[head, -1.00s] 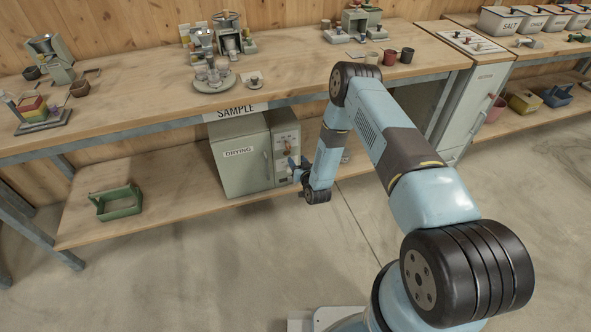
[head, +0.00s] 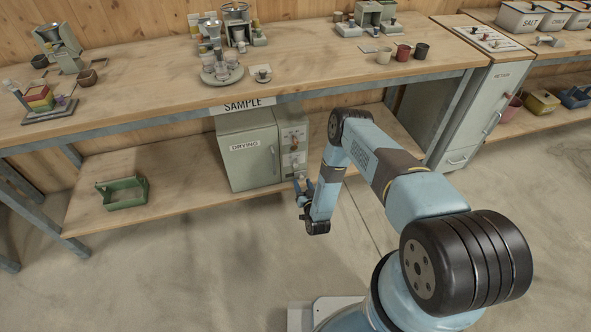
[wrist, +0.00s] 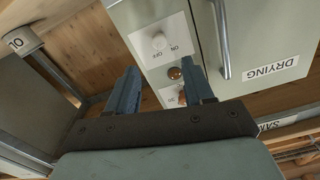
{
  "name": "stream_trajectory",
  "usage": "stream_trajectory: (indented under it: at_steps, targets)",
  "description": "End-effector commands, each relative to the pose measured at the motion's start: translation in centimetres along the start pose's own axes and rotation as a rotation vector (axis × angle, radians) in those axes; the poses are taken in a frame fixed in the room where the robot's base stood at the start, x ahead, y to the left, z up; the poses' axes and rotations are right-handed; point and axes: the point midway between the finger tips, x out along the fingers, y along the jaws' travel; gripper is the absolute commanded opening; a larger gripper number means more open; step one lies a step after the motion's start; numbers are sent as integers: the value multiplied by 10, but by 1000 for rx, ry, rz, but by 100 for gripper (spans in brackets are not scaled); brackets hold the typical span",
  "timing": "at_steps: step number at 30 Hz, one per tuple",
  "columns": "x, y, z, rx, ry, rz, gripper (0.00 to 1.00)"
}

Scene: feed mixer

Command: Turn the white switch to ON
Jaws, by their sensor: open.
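The plate is on the control panel (head: 291,148) of the grey DRYING cabinet (head: 247,165), under the bench. The wrist view shows the cabinet upside down. My gripper (wrist: 160,67) is open and empty, its two blue fingers pointing at the panel. The switch lies beyond the fingertips, roughly between their lines and apart from them. In the head view my gripper (head: 302,188) is just in front of the panel's lower part.
A reddish-brown round part (wrist: 174,73) sits on the panel beside the switch plate, close to one finger. The cabinet door handle (wrist: 221,40) stands out nearby. The bench top (head: 330,75) overhangs the cabinet. A green tray (head: 122,193) is on the shelf at left.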

Motion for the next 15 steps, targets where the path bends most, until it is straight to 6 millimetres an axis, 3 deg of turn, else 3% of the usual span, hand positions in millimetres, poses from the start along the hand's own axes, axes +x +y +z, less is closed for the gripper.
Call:
stream_trajectory:
  at_steps: [9, 15]
  targets:
    - [57, 2, -1, 0, 2, 3, 52]
    - [83, 2, 0, 1, 1, 3, 52]
